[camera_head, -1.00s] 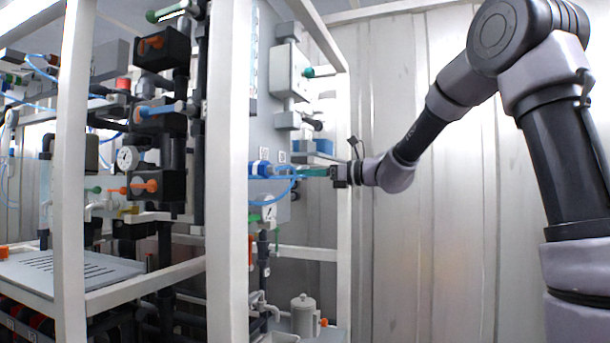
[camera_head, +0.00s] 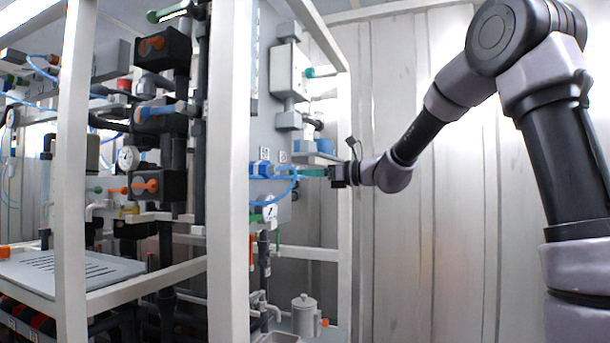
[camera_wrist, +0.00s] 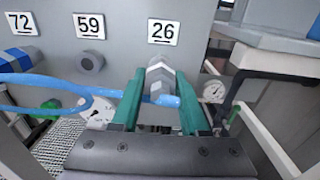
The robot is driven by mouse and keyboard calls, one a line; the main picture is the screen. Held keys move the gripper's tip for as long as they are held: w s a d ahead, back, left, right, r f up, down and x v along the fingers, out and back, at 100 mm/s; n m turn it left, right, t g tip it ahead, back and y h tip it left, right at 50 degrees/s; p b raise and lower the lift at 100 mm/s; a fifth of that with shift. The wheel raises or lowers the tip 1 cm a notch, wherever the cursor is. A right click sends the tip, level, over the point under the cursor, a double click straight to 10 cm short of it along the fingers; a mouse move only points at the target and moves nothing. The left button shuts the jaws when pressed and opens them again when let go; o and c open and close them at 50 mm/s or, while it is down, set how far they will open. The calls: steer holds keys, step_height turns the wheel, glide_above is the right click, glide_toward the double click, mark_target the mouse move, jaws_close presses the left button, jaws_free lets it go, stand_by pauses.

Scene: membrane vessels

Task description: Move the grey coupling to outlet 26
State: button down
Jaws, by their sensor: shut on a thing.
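The grey coupling (camera_wrist: 160,76) is between the green fingers of my gripper (camera_wrist: 158,102) in the wrist view, with a blue hose end at its near side. My gripper is shut on it. It lies directly below label 26 (camera_wrist: 163,32), in front of the panel, and hides outlet 26. I cannot tell whether the coupling touches that outlet. In the head view, my gripper (camera_head: 314,172) reaches left to the panel behind the white frame post, and the coupling is too small to make out.
Outlet 59 (camera_wrist: 90,61) is a bare grey stub to the left. Blue fittings (camera_wrist: 16,60) sit under label 72 (camera_wrist: 21,23). A blue hose (camera_wrist: 50,90) loops across the left.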

steer(key=shift+a, duration=0.1)
steer(key=shift+c, duration=1.7)
jaws_free()
steer(key=v, duration=1.1)
steer(key=shift+w, duration=0.1)
